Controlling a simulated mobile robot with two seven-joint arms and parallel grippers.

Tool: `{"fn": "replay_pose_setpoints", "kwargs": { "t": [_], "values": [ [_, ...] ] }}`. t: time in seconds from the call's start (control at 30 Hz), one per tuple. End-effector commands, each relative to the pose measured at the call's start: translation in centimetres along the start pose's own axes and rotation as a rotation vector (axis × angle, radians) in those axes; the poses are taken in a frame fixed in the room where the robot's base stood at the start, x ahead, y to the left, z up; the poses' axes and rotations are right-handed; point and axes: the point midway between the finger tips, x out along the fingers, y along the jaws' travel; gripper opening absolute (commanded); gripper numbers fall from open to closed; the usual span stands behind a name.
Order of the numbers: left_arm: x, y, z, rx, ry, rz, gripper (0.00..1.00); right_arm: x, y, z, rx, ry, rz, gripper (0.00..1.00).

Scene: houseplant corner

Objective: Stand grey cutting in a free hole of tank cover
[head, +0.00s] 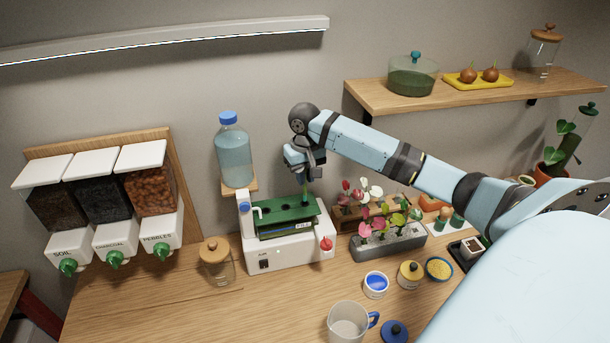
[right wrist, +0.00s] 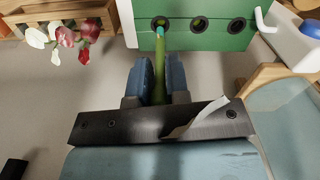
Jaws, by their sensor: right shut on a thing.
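My right gripper (head: 306,172) is above the right end of the tank cover and shut on the cutting. The cutting's green stem (head: 306,192) points down from the fingers, and it also shows in the right wrist view (right wrist: 160,65) with a teal tip. A pale grey leaf shows near the gripper body in that view. The green tank cover (head: 270,220) sits on the white tank unit; its right wrist view (right wrist: 200,42) shows dark round holes with nothing standing in them. The stem tip appears at the edge of the left hole; I cannot tell whether it has entered. My left gripper is not in view.
A blue-capped water bottle (head: 233,155) stands left behind the tank unit. A grey planter (head: 390,243) and a wooden holder with colourful cuttings are close on the right. A cork-lidded jar (head: 216,262) is at left. A clear mug (head: 347,322) stands in front.

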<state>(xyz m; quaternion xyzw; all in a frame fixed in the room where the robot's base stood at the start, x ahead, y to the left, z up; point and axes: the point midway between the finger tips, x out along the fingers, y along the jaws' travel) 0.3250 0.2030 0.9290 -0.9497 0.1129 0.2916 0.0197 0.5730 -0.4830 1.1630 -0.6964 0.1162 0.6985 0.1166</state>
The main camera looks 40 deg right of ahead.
Motion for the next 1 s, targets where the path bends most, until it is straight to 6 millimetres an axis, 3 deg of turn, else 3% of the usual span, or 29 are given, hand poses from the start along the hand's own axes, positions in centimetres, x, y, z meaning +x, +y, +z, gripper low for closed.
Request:
{"fn": "replay_pose_setpoints", "kwargs": {
  "t": [1.0],
  "values": [
    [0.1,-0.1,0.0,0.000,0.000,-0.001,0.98,2.1,0.0,0.0,0.000,0.000,0.000,0.00]
  ]
}}
